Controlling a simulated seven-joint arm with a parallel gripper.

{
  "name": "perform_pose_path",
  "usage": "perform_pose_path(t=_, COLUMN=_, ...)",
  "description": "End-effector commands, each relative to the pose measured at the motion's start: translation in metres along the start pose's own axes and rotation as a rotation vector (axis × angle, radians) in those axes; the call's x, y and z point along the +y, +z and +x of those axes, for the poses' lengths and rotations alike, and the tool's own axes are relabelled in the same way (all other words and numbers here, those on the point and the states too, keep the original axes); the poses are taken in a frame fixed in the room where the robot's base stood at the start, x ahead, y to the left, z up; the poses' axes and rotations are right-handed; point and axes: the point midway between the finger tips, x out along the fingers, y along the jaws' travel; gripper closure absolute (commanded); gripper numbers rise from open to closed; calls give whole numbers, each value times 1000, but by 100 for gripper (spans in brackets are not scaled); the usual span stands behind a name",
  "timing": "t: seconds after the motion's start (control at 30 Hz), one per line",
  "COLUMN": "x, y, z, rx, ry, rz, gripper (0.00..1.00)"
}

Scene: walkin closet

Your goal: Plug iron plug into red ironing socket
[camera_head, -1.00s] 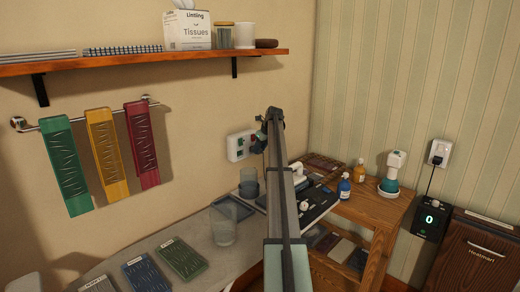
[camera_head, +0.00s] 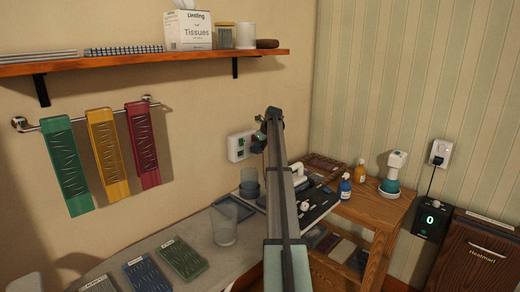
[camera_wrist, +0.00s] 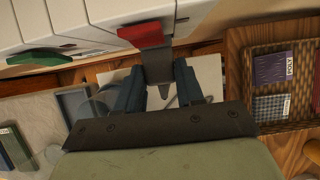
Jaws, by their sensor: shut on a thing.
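My gripper (camera_wrist: 158,82) is shut on a grey plug (camera_wrist: 158,66), held between its dark blue fingers in the wrist view. The plug's far end is at the white socket panel (camera_wrist: 105,14), beside and partly below a red tab (camera_wrist: 140,34). I cannot tell whether it has entered an opening. A green tab (camera_wrist: 42,58) is further left on the panel. In the head view, the white socket panel (camera_head: 239,146) is on the wall, just left of my gripper (camera_head: 260,136), which is small and partly hidden by my arm.
A white iron-like object (camera_head: 299,172) stands on the counter behind my arm. Clear tumblers (camera_head: 224,228) stand left of the arm. Blue (camera_head: 345,186) and orange bottles (camera_head: 359,171) are on the wooden table (camera_head: 376,209). A wicker tray (camera_wrist: 282,48) lies right of the gripper. A shelf (camera_head: 130,64) hangs above.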

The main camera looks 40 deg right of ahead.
Motion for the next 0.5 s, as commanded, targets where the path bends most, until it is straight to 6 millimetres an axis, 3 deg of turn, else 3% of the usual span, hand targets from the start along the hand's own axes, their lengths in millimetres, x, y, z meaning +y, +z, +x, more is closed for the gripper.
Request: perform_pose_path(t=0.5, x=0, y=6, z=2, rx=-1, ry=0, rz=0, gripper=99)
